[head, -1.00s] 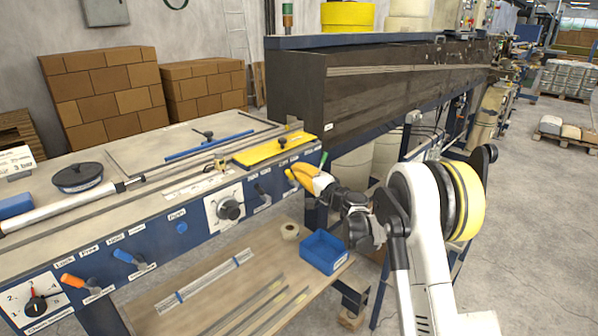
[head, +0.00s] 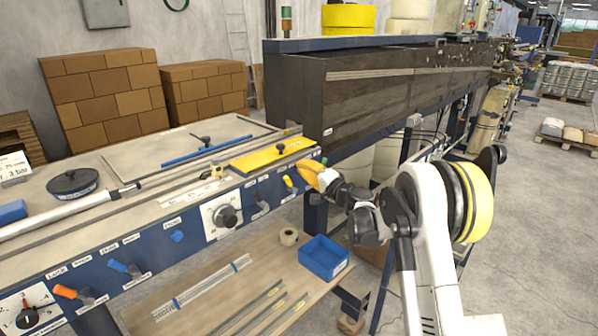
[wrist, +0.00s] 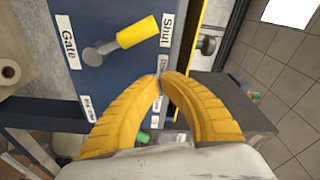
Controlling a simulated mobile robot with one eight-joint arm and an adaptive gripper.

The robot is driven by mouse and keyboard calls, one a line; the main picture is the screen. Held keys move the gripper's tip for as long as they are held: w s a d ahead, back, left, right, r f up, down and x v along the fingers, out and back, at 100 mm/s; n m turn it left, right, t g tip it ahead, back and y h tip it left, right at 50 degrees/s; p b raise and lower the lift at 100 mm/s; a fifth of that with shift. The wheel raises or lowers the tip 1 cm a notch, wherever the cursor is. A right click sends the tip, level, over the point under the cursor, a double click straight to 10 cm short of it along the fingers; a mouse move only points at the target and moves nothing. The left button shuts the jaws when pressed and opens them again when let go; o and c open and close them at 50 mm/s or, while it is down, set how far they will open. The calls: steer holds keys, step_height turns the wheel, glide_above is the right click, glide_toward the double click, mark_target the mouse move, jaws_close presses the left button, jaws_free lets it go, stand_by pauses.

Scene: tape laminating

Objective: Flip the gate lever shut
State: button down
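The gate lever shows in the wrist view as a yellow handle (wrist: 138,33) on a grey pivot. Its handle leans toward the "Shut" label (wrist: 166,30), and the "Gate" label (wrist: 68,42) is on the pivot side. In the head view the small yellow lever (head: 290,185) is on the blue front panel, just left of my gripper. My gripper (wrist: 161,76) has yellow ribbed fingers with tips together and nothing visible between them. The tips are apart from the handle in the picture; depth is unclear. My gripper (head: 308,166) also shows beside the panel's right end.
A dial (head: 224,216) and other levers line the blue panel (head: 150,240) to the left. A yellow plate (head: 270,155) lies on the bench top above. A blue bin (head: 323,262) and a tape roll (head: 289,237) are on the shelf below. A dark trough extends behind.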

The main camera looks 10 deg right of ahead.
steer(key=p+v, duration=0.1)
steer(key=v, duration=0.8)
steer(key=shift+s+f+p, duration=0.3)
steer(key=shift+s+p, duration=0.05)
steer(key=shift+s, duration=0.1)
steer(key=shift+r, duration=0.1)
